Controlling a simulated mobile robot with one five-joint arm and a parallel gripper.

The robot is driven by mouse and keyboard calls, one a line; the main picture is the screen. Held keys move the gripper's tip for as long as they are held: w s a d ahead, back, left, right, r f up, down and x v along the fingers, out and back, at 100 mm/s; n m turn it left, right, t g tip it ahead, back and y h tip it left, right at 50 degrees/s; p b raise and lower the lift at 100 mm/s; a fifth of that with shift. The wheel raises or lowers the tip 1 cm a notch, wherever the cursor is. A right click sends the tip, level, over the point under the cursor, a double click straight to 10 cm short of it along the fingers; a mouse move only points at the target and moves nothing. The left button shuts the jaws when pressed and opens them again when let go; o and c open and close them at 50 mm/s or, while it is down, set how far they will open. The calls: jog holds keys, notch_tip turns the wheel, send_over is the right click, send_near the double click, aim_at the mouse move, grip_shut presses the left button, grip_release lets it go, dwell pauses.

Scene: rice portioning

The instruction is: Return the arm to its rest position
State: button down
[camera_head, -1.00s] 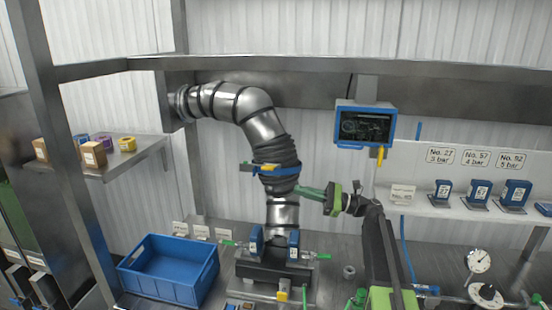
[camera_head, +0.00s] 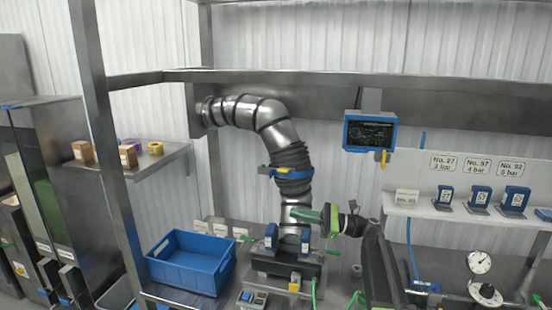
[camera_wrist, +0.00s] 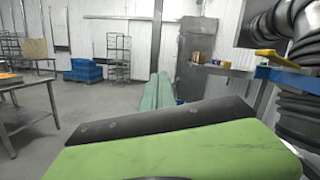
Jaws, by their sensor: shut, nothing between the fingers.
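My gripper (camera_head: 302,214) is at the end of my dark and green arm, right of centre in the head view. Its green fingers point left, in front of the lower part of the steel pipe (camera_head: 276,122) in that view. They are together and hold nothing. In the wrist view, my gripper's pale green fingers (camera_wrist: 158,92) lie side by side and point away into the room. The pipe stands at the right edge of that view.
A blue bin (camera_head: 186,277) sits on the bench, left of the pipe's base. A blue-framed screen (camera_head: 369,131) hangs above my arm. Blue blocks stand on the right shelf (camera_head: 410,209). Two dial gauges are at lower right. Open floor (camera_wrist: 90,115) shows in the wrist view.

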jog(key=s+a+f+n+g+h, duration=0.15)
jog(key=s+a+f+h, duration=0.25)
jog(key=s+f, duration=0.4)
jog(key=s+a+f+n+g+h, duration=0.1)
jog(key=s+a+f+n+h, duration=0.35)
jog(key=f, duration=0.55)
jog(key=s+d+f+n+h, duration=0.4)
jog(key=d+f+h, duration=0.1)
jog(key=d, duration=0.4)
jog(key=s+d+f+n+h, duration=0.5)
jog(key=d+h, duration=0.1)
jog(key=d, duration=0.3)
jog(key=shift+s+n, duration=0.3)
